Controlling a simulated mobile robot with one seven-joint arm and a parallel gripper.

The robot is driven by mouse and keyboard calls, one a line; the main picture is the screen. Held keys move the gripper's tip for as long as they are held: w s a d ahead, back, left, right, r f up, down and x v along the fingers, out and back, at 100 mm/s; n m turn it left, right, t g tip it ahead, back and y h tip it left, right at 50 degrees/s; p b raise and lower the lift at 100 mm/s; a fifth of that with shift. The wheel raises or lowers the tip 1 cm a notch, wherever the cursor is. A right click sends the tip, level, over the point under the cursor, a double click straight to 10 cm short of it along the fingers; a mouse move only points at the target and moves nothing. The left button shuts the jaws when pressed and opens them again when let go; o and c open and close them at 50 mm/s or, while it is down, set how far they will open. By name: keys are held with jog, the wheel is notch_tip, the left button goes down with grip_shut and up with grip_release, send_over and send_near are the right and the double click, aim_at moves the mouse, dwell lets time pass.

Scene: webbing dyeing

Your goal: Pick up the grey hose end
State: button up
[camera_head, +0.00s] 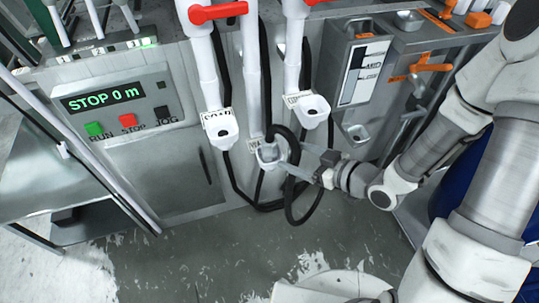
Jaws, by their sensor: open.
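The grey hose end (281,152) is at the labelled middle outlet, where a black hose loops down toward the floor. My gripper (291,165) reaches in from the right at the hose end, with its jaws apart. The jaws are small and overlap the hose end in the picture; I cannot tell whether they touch it or stand around it. The black hose (304,212) hangs in a loop below and partly behind my gripper.
White outlets with labels stand left (222,127) and right (308,106) of the hose end, under pipes with red valve handles (217,13). A control panel (116,103) reads STOP 0 m. A grey dispenser (352,65) stands at right. The floor in front is clear.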

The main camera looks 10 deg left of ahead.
aim_at(273, 149)
jog(key=b+x, duration=0.5)
jog(key=x, duration=0.3)
jog(key=shift+a+f, duration=0.15)
jog(key=shift+a, duration=0.1)
jog(key=shift+w+d+b+x, duration=0.15)
jog(key=shift+b+x, duration=0.25)
jog(key=shift+x, duration=0.95)
jog(key=shift+w+d+b+x, duration=0.1)
jog(key=shift+w+b+x, duration=0.25)
jog(key=shift+x, duration=0.95)
jog(key=shift+s, duration=0.15)
grip_shut()
